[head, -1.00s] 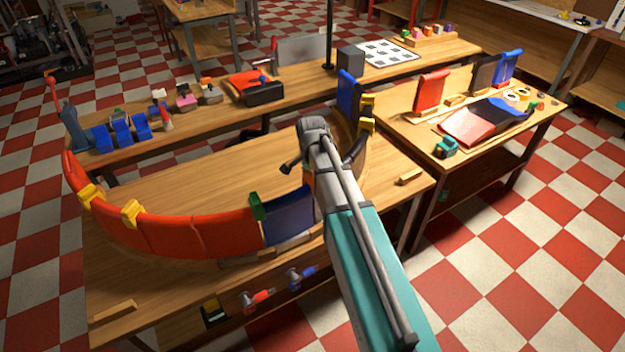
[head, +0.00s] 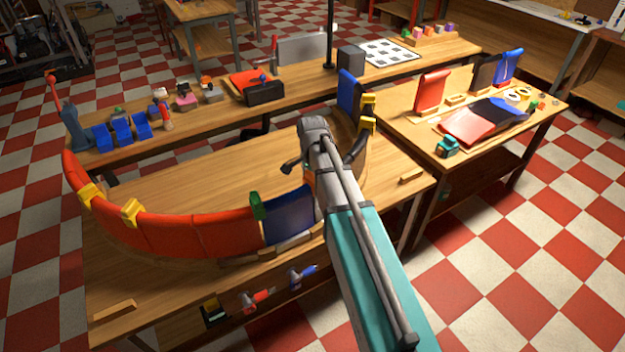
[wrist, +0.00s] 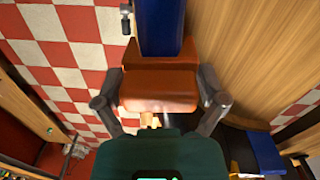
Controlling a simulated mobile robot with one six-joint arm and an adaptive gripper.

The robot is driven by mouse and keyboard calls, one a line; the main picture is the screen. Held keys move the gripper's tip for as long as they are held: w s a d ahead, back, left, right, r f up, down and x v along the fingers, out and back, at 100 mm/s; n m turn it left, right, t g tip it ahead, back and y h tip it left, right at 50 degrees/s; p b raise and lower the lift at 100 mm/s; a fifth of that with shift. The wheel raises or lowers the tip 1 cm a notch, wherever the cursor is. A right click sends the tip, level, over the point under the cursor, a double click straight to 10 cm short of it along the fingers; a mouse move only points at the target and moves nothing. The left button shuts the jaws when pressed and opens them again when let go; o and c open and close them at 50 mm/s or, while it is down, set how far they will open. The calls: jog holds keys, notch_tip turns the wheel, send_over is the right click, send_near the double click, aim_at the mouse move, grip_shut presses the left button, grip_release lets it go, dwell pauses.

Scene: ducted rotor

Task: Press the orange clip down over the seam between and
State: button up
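My gripper (wrist: 158,82) has its two dark fingers on either side of a wide orange clip (wrist: 160,92), which fills the space between them. In the wrist view, a blue panel (wrist: 160,28) runs away from the clip's far edge. I cannot tell whether the clip touches it or is seated. In the head view, my arm hides most of the clip and the seam below. The curved duct wall has red panels (head: 165,232) and a dark blue panel (head: 290,215) just left of my arm. A green clip (head: 257,206) sits over the red-to-blue seam.
Yellow clips (head: 131,211) sit on other wall seams, and more (head: 367,104) are at the back right beside a blue panel (head: 348,91). A side table (head: 480,165) holds red and blue panels. Wooden blocks lie on the main bench (head: 200,190), whose middle is clear.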

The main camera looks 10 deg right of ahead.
jog(key=shift+r, duration=0.25)
dwell(0.3)
notch_tip(320, 180, up, 9)
jog(key=p, duration=0.9)
jog(key=shift+r+p, duration=0.15)
jog(key=shift+p, duration=0.2)
dwell(0.7)
jog(key=shift+s+n, duration=0.4)
jog(key=shift+s, duration=0.15)
jog(key=s+f+n+b, duration=0.2)
jog(key=s+n, duration=1)
jog(key=s, duration=0.3)
jog(key=shift+a+f+b, duration=0.25)
jog(key=shift+f+b, duration=0.15)
dwell(0.7)
